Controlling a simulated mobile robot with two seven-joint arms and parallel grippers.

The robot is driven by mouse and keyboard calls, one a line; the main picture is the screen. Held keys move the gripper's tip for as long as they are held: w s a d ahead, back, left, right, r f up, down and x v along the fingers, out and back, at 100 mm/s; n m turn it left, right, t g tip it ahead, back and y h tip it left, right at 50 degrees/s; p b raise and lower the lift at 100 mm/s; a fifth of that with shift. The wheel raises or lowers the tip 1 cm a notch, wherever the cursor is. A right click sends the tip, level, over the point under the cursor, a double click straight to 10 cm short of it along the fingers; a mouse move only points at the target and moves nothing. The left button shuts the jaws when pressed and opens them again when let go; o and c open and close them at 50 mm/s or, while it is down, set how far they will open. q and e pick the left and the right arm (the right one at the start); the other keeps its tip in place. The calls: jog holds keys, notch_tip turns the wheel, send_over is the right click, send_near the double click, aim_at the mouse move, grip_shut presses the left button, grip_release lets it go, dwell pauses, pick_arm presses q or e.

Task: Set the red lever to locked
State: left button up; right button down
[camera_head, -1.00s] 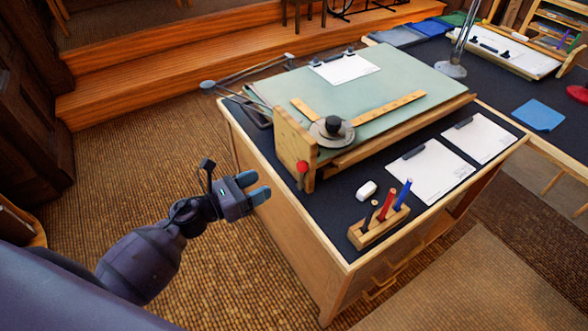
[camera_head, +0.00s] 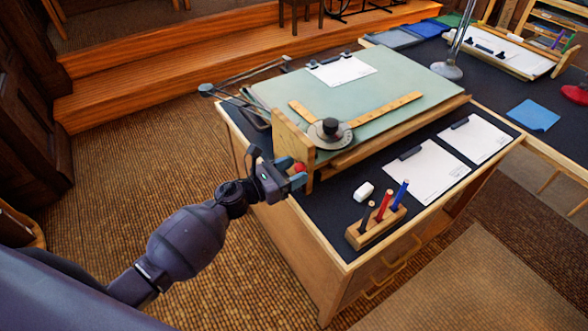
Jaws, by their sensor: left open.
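The red lever's round knob (camera_head: 299,168) shows at the front left corner of the tilted drafting board (camera_head: 390,95), beside its wooden side bracket (camera_head: 290,138). My left gripper (camera_head: 296,173) is open at the knob, with its blue-grey fingertips on either side of it in the picture. I cannot tell whether they touch it. The lever's stem is hidden behind the gripper, and no locked mark can be made out. My right gripper is not in view.
A wooden pen block (camera_head: 372,232) with several pens and a white eraser (camera_head: 363,192) stand on the dark desk top to the right. Clipboards with paper (camera_head: 430,172) lie farther right. Open floor (camera_head: 130,180) lies left of the desk.

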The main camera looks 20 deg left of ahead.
pick_arm(q)
jog(key=shift+w+d, duration=0.2)
jog(key=shift+c, duration=0.4)
grip_shut()
